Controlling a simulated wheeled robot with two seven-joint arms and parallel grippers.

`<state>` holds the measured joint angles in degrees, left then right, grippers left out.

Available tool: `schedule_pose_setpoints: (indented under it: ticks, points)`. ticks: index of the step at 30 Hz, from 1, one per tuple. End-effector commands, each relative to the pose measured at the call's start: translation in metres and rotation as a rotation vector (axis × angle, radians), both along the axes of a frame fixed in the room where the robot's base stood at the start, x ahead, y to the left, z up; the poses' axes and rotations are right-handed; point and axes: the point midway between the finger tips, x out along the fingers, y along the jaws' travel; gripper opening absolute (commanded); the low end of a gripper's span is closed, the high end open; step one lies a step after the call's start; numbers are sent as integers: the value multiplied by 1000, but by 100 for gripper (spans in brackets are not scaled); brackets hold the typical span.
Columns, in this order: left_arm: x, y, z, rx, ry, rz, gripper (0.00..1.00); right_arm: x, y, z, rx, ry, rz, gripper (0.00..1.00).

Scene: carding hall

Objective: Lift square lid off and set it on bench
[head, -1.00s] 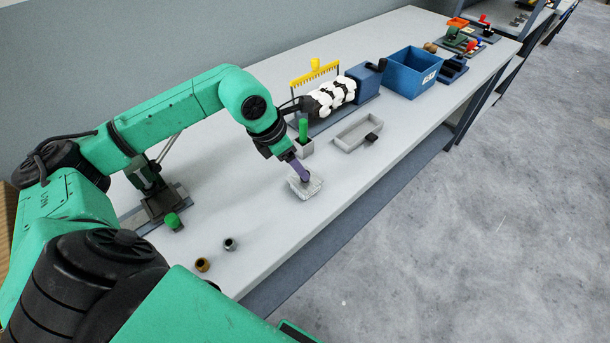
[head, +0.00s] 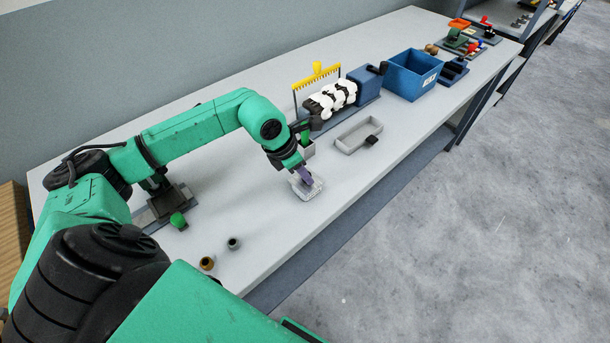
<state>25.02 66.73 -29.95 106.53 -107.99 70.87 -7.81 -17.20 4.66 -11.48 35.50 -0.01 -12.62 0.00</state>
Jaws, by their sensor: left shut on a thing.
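A small pale grey square piece, the lid or the lidded box (head: 314,190), is on the near middle of the bench (head: 345,185). My left gripper (head: 303,178) points down at it from above, its purple fingers shut on the lid. The fingers and wrist cover part of it. I cannot tell whether the lid is seated on a box or raised a little. My right gripper is not in view.
A grey open tray (head: 345,146) with a black block (head: 371,140) lies right of the lid. Behind are a white-and-black roller (head: 331,98), a yellow comb (head: 317,76) and a blue bin (head: 414,75). Two small cups (head: 207,263) (head: 234,243) stand front left. Bench between is clear.

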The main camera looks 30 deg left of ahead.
Motion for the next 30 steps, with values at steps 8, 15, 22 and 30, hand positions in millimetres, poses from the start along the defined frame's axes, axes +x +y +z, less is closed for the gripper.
schedule_pose_setpoints:
  ticks: [8,15,22,30]
  points:
    - [2,0,48,-1,-10,0,0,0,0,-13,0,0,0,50]
    - [1,-1,144,-3,-11,-2,0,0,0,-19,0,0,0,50]
    - [0,-1,194,-2,-4,-1,0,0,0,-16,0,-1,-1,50]
    - [0,0,210,0,0,0,0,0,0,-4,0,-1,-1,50]
